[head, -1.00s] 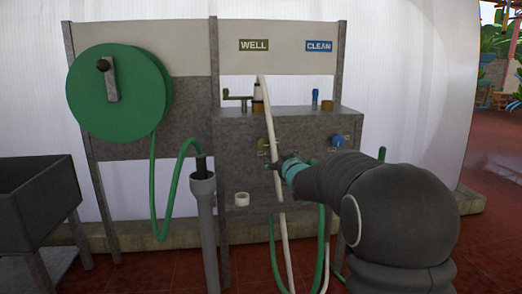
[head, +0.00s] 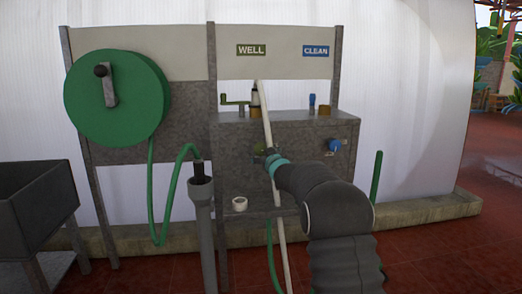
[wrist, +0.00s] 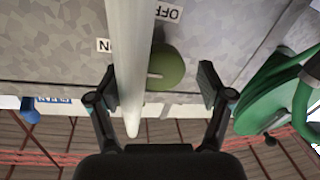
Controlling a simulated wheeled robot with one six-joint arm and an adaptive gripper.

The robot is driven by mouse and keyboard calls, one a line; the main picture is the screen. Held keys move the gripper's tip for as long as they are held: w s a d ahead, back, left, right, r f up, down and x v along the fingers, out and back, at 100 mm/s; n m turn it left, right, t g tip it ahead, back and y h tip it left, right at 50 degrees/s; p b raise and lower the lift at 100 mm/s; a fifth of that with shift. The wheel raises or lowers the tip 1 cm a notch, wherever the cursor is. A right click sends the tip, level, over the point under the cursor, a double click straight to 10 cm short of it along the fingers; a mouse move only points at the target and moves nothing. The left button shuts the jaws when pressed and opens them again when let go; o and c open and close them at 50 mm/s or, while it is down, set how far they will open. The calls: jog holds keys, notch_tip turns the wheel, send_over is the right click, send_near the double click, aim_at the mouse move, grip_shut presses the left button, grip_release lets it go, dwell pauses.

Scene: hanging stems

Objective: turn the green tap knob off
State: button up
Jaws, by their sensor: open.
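The green tap knob (wrist: 168,65) is on the grey metal panel (wrist: 60,30). In the wrist view it lies between the two spread fingers of my gripper (wrist: 157,78), touching neither as far as I can see. An ON label (wrist: 104,45) is left of it and an OFF label (wrist: 168,12) is above it. In the head view my gripper (head: 268,158) is at the panel by the WELL side and mostly hides the knob.
A blue knob (head: 334,145) is on the panel to the right, under the CLEAN sign (head: 316,51). A green hose reel (head: 117,98) hangs at the left. A grey pipe (head: 204,235) with a green hose stands left of my arm. A white ring (head: 239,204) is on the lower ledge.

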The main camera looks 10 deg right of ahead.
jog(key=shift+w+a, duration=0.25)
jog(key=shift+w, duration=1.05)
jog(key=c, duration=1.2)
